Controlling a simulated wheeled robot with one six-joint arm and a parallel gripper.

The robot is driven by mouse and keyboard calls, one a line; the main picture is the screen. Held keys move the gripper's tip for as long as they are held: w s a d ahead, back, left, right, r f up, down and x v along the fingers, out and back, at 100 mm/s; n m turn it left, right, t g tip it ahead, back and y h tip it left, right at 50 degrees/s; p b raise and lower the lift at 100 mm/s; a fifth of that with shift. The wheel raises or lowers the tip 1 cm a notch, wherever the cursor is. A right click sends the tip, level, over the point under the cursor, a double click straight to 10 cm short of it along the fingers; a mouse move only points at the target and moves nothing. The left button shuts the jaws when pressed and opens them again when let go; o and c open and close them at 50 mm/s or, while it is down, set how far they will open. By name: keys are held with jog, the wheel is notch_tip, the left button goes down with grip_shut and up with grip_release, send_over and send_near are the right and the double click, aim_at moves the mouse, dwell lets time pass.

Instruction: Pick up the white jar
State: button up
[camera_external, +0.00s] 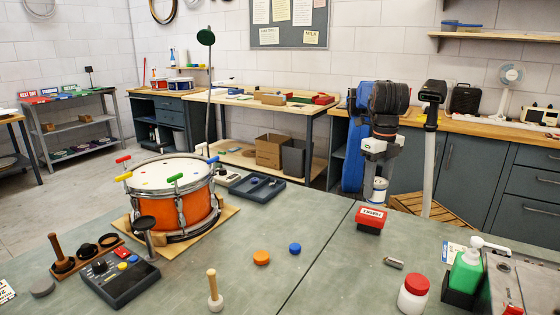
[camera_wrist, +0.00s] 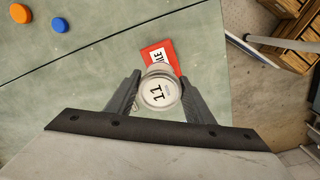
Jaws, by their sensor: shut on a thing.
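My gripper (camera_external: 376,172) is at the far side of the bench, pointing down. In the wrist view, its two fingers (camera_wrist: 155,95) are shut on the white jar (camera_wrist: 160,91), one finger on each side. The jar's round white top faces the camera and carries a black "11". In the external view the jar (camera_external: 378,190) shows below my gripper, just behind a red box (camera_external: 371,219). The red box also shows beside the jar in the wrist view (camera_wrist: 157,52). I cannot tell whether the jar's base touches the bench.
A white jar with a red lid (camera_external: 413,295) and a green pump bottle (camera_external: 466,272) stand at front right. Orange (camera_external: 261,257) and blue (camera_external: 295,248) discs lie mid-bench. A drum (camera_external: 172,198) stands at left. The bench middle is mostly free.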

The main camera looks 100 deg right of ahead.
aim_at(375, 199)
jog(key=shift+f, duration=2.1)
jog(key=shift+f, duration=0.15)
jog(key=o, duration=1.3)
notch_tip(375, 199, up, 17)
jog(key=shift+w+a+r, duration=0.1)
jog(key=shift+a+r, duration=0.05)
jog(key=shift+r, duration=0.05)
